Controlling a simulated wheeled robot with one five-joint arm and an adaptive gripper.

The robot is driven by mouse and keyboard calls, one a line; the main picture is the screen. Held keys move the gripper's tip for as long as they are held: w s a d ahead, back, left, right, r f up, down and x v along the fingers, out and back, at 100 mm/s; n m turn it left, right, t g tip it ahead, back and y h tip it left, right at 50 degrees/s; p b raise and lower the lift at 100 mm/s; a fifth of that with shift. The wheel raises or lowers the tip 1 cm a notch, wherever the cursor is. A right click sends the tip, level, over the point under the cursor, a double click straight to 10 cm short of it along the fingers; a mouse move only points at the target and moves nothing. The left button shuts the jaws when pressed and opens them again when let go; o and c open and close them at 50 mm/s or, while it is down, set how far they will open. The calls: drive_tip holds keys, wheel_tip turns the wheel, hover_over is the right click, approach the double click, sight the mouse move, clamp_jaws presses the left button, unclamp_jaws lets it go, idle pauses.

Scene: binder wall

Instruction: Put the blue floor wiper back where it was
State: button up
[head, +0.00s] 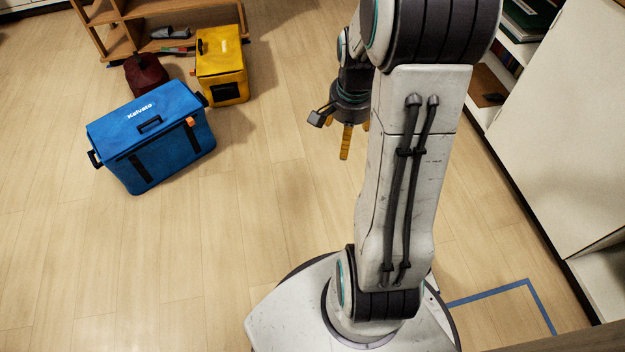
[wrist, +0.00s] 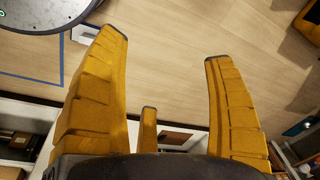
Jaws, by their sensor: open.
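I cannot see a blue floor wiper in either view. My gripper (head: 346,138) hangs in the air over the floor at the upper middle of the head view, partly hidden behind my arm. In the wrist view its yellow fingers (wrist: 166,48) are spread apart, with a third, shorter-looking finger between them. The gripper is open, with nothing between the fingers but a view of the floor and a low white shelf edge. A blue tape outline (head: 500,292) lies on the floor at the lower right; part of it also shows in the wrist view (wrist: 35,78).
A blue cooler box (head: 165,145) stands on the floor at the left. Behind it are a yellow bag (head: 221,70), a dark red bag (head: 146,76) and a wooden shelf (head: 120,40). White shelving (head: 560,130) lines the right side. The floor left of my base is clear.

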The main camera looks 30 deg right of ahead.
drive_tip(key=s+a+r+n, duration=0.4)
drive_tip(key=s+a+n, duration=0.2)
drive_tip(key=a+n, duration=0.1)
drive_tip(key=s+a+r+n+t, duration=0.1)
drive_tip(key=s+a+r+n, duration=0.3)
drive_tip(key=a, duration=0.5)
drive_tip(key=s+n, duration=0.2)
drive_tip(key=shift+s+r+n+y, duration=0.35)
drive_tip(key=shift+n+y, duration=0.05)
